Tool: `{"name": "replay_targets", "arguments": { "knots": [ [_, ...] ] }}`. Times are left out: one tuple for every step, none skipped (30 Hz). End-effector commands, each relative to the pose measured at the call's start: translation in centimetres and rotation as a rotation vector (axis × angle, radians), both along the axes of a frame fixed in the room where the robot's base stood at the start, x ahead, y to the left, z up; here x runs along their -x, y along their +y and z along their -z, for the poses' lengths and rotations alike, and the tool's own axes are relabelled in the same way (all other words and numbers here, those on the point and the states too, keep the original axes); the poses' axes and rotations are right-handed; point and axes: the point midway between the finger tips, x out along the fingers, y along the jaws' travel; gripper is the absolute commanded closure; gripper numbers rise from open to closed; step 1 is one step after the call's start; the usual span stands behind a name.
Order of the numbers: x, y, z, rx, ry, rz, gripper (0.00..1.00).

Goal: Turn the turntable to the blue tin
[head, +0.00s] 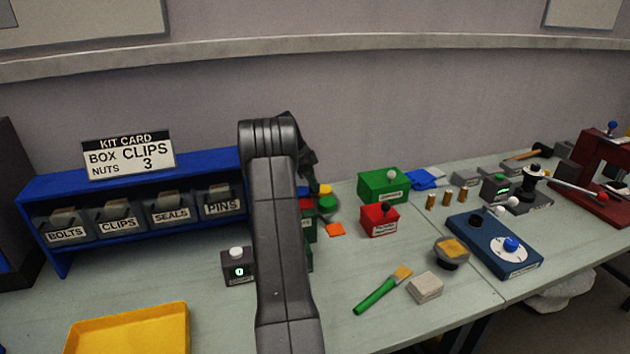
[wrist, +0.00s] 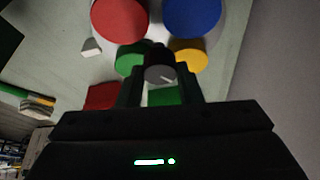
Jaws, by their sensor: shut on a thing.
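In the wrist view, a red tin (wrist: 120,18), the blue tin (wrist: 192,14), a green tin (wrist: 130,56) and a yellow tin (wrist: 188,52) stand grouped on the turntable. The blue tin is at the upper right of the group. My gripper (wrist: 160,68) is shut on a dark knob with a grey top (wrist: 159,74), just below the green and yellow tins in the picture. In the head view, my arm hides most of the turntable; the green tin (head: 328,203) shows just right of it. A small white wedge (wrist: 91,46) lies left of the tins.
A green box (head: 383,184) and a red box (head: 380,219), each with a knob, stand right of my arm. A blue bin rack (head: 130,188) stands at left, a counter box (head: 238,268) in front. A brush (head: 380,292) and a block (head: 425,287) lie nearer.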

Motion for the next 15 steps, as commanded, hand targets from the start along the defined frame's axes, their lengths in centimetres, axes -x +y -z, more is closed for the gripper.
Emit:
{"name": "replay_targets", "arguments": {
  "knots": [
    [-0.13,0.02,-0.26,0.0,-0.001,0.044,1.0],
    [-0.17,0.02,-0.3,0.0,-0.002,0.073,1.0],
    [-0.18,0.01,-0.29,0.0,-0.001,0.111,1.0],
    [-0.2,0.01,-0.28,0.0,-0.001,0.139,1.0],
    [-0.22,0.01,-0.35,0.0,-0.002,0.168,1.0],
    [-0.24,0.0,-0.34,0.0,-0.001,0.206,1.0],
    [-0.26,-0.01,-0.35,0.0,-0.001,0.235,1.0],
    [-0.28,-0.02,-0.36,0.0,-0.002,0.262,1.0],
    [-0.3,-0.03,-0.41,0.0,-0.001,0.3,1.0],
    [-0.31,-0.03,-0.36,0.0,-0.001,0.33,1.0],
    [-0.32,-0.04,-0.4,-0.001,-0.002,0.359,1.0],
    [-0.35,-0.04,-0.41,-0.001,-0.002,0.396,1.0],
    [-0.37,-0.06,-0.42,-0.001,-0.001,0.425,1.0],
    [-0.39,-0.08,-0.42,0.0,-0.002,0.453,1.0],
    [-0.4,-0.1,-0.47,0.0,-0.001,0.491,1.0]
  ]
}}
